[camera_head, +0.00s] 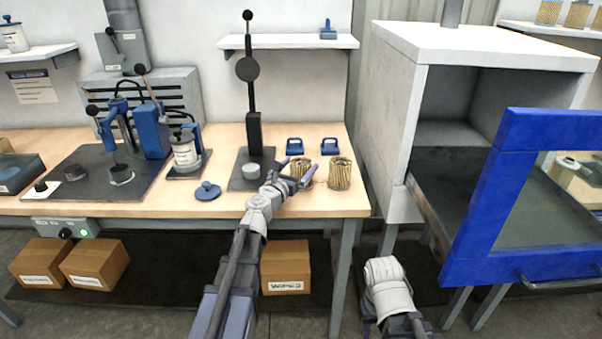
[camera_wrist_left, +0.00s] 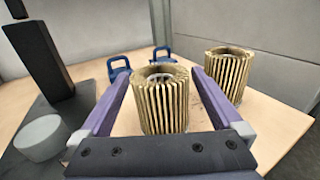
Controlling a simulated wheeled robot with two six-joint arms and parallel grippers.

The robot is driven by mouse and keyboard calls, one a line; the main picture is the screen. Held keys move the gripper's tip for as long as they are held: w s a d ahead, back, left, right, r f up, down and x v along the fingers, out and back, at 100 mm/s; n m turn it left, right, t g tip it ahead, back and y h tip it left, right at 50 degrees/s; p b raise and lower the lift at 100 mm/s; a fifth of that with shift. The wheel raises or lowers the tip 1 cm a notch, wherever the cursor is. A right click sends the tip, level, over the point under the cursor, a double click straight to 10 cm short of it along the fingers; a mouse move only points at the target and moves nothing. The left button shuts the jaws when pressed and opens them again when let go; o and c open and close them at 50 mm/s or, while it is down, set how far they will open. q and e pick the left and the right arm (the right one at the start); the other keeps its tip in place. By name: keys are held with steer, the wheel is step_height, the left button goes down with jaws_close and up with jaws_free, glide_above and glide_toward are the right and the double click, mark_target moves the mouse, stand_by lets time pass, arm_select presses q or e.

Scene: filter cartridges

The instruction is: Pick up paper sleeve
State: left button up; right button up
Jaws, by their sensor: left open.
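Two tan pleated paper sleeves stand upright on the bench. The nearer one (camera_wrist_left: 162,103) is between the spread fingers of my left gripper (camera_wrist_left: 162,105) in the left wrist view, with a gap showing on each side. In the head view this sleeve (camera_head: 300,168) is partly hidden by the gripper (camera_head: 294,177). The other sleeve (camera_head: 340,173) stands to its right, outside the fingers; it also shows in the left wrist view (camera_wrist_left: 229,75). My left gripper is open. My right arm shows at the lower right of the head view, but its fingertips are not visible.
A black press stand (camera_head: 253,130) with a grey round base piece (camera_wrist_left: 42,138) stands left of the gripper. Two blue clamps (camera_head: 295,147) (camera_head: 330,144) sit behind the sleeves. A blue lid (camera_head: 207,191) lies at the left. A white cabinet (camera_head: 399,130) with an open blue-framed door (camera_head: 480,205) stands right.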

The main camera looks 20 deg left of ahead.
mark_target(304, 160)
arm_select(q)
steer(key=w, duration=0.4)
steer(key=shift+w+d+r, duration=0.1)
steer(key=shift+w+d, duration=0.05)
steer(key=shift+d, duration=0.25)
steer(key=c, duration=1.1)
steer(key=shift+r, duration=0.1)
step_height(304, 160, up, 10)
steer(key=p, duration=1)
